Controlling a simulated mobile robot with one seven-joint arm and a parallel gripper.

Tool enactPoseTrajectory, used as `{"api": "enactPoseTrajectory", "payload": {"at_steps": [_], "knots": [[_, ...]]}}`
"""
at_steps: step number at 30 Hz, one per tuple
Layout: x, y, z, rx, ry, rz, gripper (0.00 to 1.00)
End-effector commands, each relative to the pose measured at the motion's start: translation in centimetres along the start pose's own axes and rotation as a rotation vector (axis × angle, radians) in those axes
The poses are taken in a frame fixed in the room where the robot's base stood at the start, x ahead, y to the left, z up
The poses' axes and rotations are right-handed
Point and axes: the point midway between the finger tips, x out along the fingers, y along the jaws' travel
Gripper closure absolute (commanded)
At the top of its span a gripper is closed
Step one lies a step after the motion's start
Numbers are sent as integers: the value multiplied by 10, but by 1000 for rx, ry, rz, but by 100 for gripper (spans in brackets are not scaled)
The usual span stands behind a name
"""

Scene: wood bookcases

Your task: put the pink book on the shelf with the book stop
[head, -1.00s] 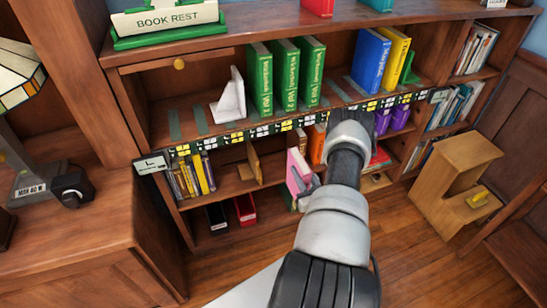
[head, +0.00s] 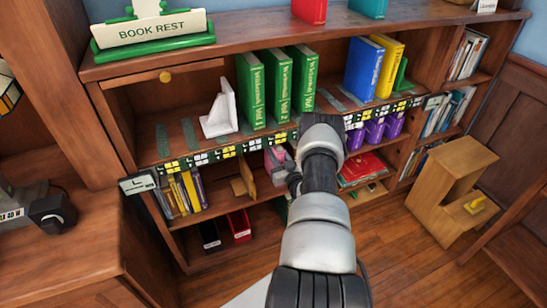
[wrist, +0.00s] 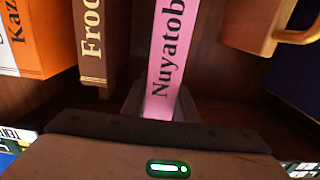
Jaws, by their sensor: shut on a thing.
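My gripper (wrist: 160,108) is shut on the pink book (wrist: 166,55), lettered "Nuyatob", in the wrist view. In the head view the pink book (head: 278,158) shows partly at the front of the lower shelf, mostly hidden by my arm. A wooden upright stop (head: 246,178) stands on that lower shelf, left of the book. On the upper shelf a white angled stop (head: 220,112) stands left of the green books, and a green one (head: 402,76) stands right of the yellow book. I cannot tell whether the pink book touches a shelf.
A patterned strip (head: 225,151) edges the upper shelf. Purple books (head: 375,132) stand at right. A step stool (head: 450,190) is on the floor.

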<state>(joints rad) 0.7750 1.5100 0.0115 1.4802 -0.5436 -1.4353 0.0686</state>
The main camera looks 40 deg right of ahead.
Motion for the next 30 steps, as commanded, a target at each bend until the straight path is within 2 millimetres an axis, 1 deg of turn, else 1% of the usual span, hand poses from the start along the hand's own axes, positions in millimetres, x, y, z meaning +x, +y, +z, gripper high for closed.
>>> {"api": "enactPoseTrajectory", "payload": {"at_steps": [1,5,8,9,12,15,24,29,30], "knots": [[7,0,-1,-1,6,-1,100],[16,0,-2,-1,5,-1,100],[27,0,-2,-2,8,-1,100],[28,0,5,0,4,0,100],[27,0,23,0,3,0,100],[27,0,31,-1,5,0,100],[27,0,32,-1,5,0,100],[27,0,37,-1,5,0,100],[26,0,38,0,0,0,69]]}}
